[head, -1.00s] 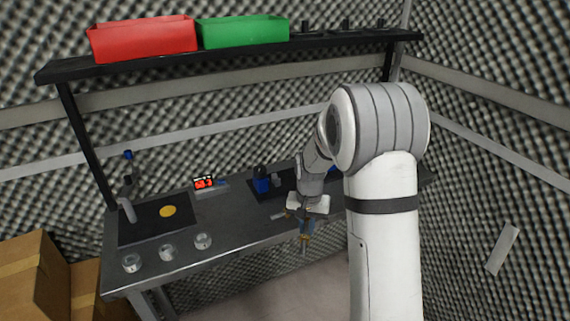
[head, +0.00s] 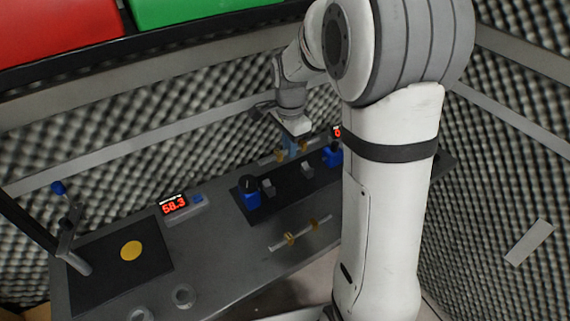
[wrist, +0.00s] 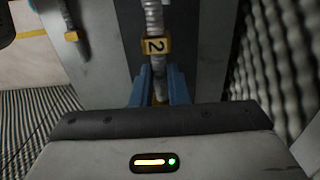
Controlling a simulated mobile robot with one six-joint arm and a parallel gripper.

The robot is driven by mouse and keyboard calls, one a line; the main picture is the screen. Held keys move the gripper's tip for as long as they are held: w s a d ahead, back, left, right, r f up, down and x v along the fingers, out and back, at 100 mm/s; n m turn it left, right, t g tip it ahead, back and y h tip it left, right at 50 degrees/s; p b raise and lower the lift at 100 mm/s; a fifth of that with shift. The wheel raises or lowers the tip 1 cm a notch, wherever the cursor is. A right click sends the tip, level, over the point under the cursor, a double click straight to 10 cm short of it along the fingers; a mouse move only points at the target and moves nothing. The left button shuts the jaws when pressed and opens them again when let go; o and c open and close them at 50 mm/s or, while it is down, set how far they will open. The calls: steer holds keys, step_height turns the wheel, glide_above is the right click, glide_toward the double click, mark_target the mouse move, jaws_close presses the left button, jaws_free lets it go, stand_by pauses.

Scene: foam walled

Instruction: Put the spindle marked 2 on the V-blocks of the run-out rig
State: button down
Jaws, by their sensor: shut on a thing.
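My gripper (head: 291,152) is shut on a thin grey spindle with yellow collars, held up behind the rig in the head view. In the wrist view the blue fingers (wrist: 160,92) close around this spindle (wrist: 154,14), and a yellow collar on it reads 2. The run-out rig (head: 290,188) is a dark base with two small grey V-blocks, one on the left (head: 268,187) and one on the right (head: 307,169). No spindle shows on these blocks. A second spindle (head: 308,232) with yellow collars lies on the bench in front of the rig; its mark is not readable.
Blue posts stand on the rig, left (head: 250,193) and right (head: 333,154). A red-digit display (head: 174,205) sits left of the rig. A black plate (head: 110,262) with a yellow disc is further left. Foam wall (head: 225,130) rises close behind the rig.

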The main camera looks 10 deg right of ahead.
step_height(320, 180, down, 6)
steer(key=shift+a+r, duration=0.15)
steer(key=shift+r, duration=0.1)
steer(key=shift+s+f+p, duration=0.1)
steer(key=shift+f+p, duration=0.3)
steer(key=shift+f, duration=1.55)
steer(key=shift+f, duration=0.1)
steer(key=c, duration=1.4)
jaws_free()
